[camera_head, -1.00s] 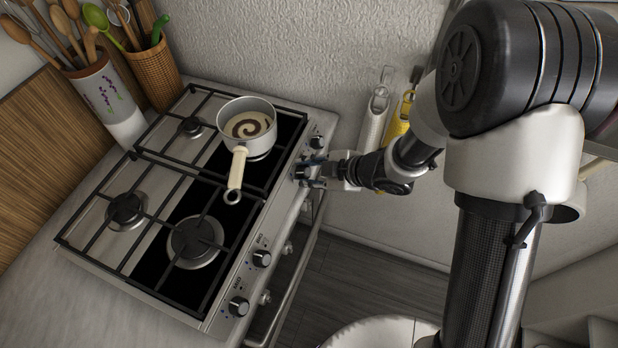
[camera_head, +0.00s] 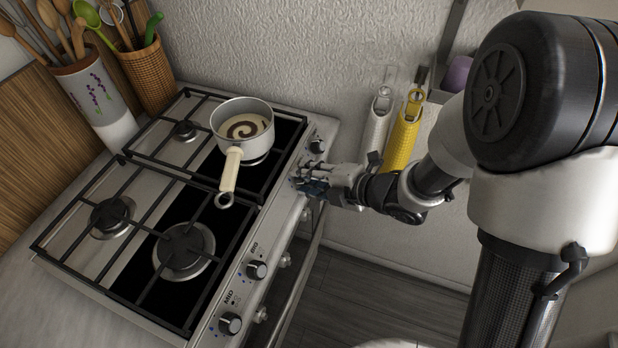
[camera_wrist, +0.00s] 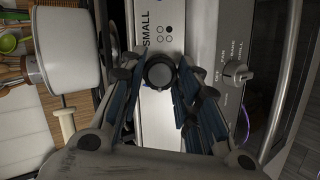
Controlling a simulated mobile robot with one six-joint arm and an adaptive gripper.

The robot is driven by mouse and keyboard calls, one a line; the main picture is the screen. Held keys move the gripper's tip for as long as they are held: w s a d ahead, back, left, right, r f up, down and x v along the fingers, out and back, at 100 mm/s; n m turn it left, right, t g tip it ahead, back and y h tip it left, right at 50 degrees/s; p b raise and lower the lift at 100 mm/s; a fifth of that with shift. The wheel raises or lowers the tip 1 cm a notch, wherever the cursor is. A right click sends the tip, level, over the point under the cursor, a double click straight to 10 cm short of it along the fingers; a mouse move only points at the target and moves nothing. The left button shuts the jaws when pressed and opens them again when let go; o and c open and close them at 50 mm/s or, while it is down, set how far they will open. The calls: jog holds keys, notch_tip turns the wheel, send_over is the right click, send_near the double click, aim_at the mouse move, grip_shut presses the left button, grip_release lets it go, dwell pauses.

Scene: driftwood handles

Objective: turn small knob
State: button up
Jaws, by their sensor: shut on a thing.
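The small knob (camera_wrist: 160,72) is a dark round knob on the steel front panel, beside the printed word SMALL in the wrist view. My gripper (camera_wrist: 158,80) has its blue-padded fingers on either side of this knob and is shut on it. In the head view my gripper (camera_head: 308,184) reaches the stove's front edge from the right and hides the knob there. The wrist view looks straight onto the knob's face.
Other knobs, BIG (camera_head: 257,270) and MID (camera_head: 230,323), sit along the panel. An oven knob (camera_wrist: 235,73) is right of my fingers in the wrist view.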

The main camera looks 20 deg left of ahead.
jog(key=shift+n, duration=0.3)
jog(key=o, duration=1.1)
